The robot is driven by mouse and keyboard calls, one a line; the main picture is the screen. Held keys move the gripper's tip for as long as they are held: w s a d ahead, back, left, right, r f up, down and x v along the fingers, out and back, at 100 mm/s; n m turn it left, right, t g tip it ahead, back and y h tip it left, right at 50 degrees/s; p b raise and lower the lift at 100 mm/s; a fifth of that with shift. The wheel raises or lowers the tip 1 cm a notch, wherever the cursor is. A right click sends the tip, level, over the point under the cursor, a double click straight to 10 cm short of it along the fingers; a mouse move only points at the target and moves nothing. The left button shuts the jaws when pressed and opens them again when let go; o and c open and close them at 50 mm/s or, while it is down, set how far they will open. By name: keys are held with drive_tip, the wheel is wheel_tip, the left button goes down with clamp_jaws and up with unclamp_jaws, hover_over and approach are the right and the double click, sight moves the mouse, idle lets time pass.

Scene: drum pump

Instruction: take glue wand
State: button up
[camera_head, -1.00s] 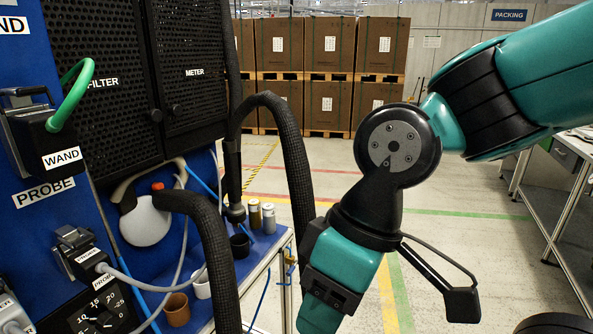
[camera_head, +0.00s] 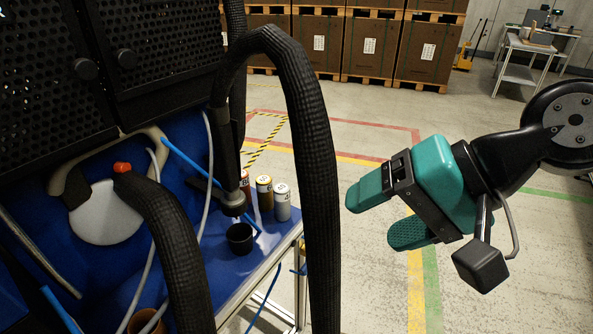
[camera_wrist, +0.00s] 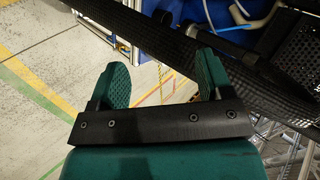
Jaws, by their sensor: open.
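A dark wand-like tool with a nozzle (camera_head: 232,190), which looks like the glue wand, hangs nearly upright at the end of a thick black ribbed hose (camera_head: 318,150). Its tip is just above a small black cup (camera_head: 239,239) on the blue bench. My gripper (camera_head: 384,212) is to the right of the hose, over open floor, with its green fingers apart and nothing between them. It is clear of the wand. In the wrist view my open gripper (camera_wrist: 162,76) shows with the hose (camera_wrist: 150,35) crossing beyond the fingers.
Three small cans, including a gold one (camera_head: 264,193) and a silver one (camera_head: 282,202), stand behind the cup. A second black hose (camera_head: 165,240) rises at the front left, near a white round part (camera_head: 100,215). Black perforated cabinets (camera_head: 160,60) are above.

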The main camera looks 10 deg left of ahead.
drive_tip(key=w+a+f+m+y+b, duration=0.1)
drive_tip(key=w+a+f+m+y, duration=0.1)
drive_tip(key=w+a+m+y, duration=0.45)
drive_tip(key=m+t+y+b, duration=0.1)
drive_tip(key=m+t, duration=0.5)
drive_tip(key=m, duration=1)
approach(233, 153)
drive_tip(key=p+x, duration=0.6)
drive_tip(key=x, duration=0.1)
drive_tip(key=shift+a+r, duration=0.2)
drive_tip(key=shift+r, duration=0.05)
drive_tip(key=p+x, duration=0.2)
drive_tip(key=shift+w+a+f, duration=0.15)
drive_tip(key=shift+a, duration=0.05)
drive_tip(key=shift+a+f+p, duration=0.15)
drive_tip(key=shift+a+p, duration=0.05)
drive_tip(key=shift+p, duration=0.15)
drive_tip(key=shift+c, duration=0.2)
